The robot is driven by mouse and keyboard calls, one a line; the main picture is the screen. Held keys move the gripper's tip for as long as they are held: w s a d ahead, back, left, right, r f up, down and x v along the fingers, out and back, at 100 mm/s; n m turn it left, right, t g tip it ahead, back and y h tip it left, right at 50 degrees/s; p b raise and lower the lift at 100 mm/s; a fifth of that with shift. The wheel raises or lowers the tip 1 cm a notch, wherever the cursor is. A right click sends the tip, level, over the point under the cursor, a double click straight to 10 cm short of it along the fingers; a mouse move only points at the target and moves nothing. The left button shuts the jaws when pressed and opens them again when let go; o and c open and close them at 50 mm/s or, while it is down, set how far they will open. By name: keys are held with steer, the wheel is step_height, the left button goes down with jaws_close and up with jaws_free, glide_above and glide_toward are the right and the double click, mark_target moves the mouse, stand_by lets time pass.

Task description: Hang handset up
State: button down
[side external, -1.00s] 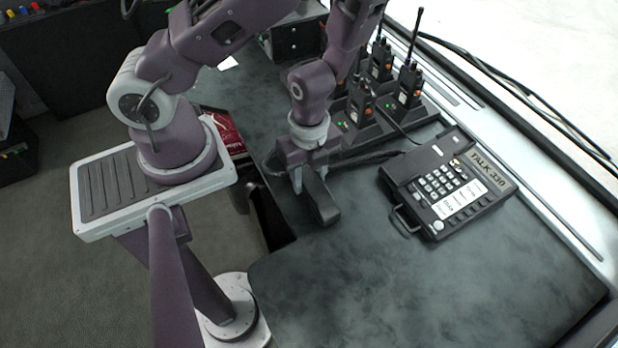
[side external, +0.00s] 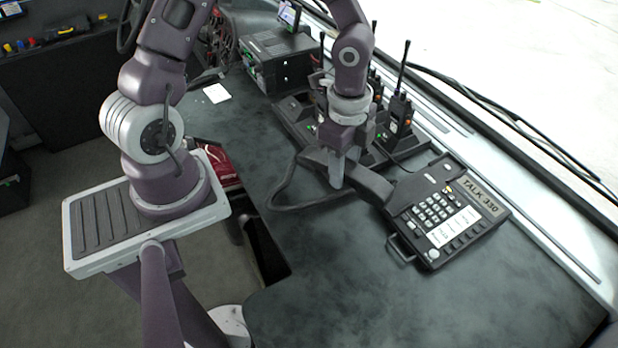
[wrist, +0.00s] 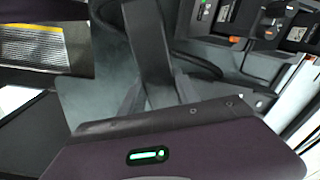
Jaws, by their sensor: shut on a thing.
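The black handset (side external: 373,186) is held in my gripper (side external: 338,180), which is shut on its middle, above the desk. It lies crosswise in the side view, its right end next to the left edge of the phone base (side external: 438,222). I cannot tell whether that end touches the base. The base has a keypad, white labels and a "TALK 330" plate. A black cord (side external: 290,204) loops on the desk left of the handset. In the wrist view the handset (wrist: 150,45) runs upward as a dark bar from my gripper (wrist: 158,95); the base is not recognisable there.
Several radios (side external: 398,117) stand upright in chargers behind my gripper, close to it. A dark box (side external: 280,62) sits at the far end of the desk. The front of the desk (side external: 390,305) is clear. Cables (side external: 515,120) run along the window ledge.

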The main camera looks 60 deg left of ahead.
mark_target(423, 183)
steer(key=w+d+r+n+t, duration=0.1)
steer(key=w+d+n, duration=0.2)
steer(key=w+n, duration=0.5)
steer(key=w+d+r+n, duration=0.25)
steer(key=w+n, duration=0.35)
steer(key=w, duration=0.4)
steer(key=shift+d+f, duration=0.1)
steer(key=shift+f, duration=4.4)
steer(key=c, duration=0.8)
jaws_free()
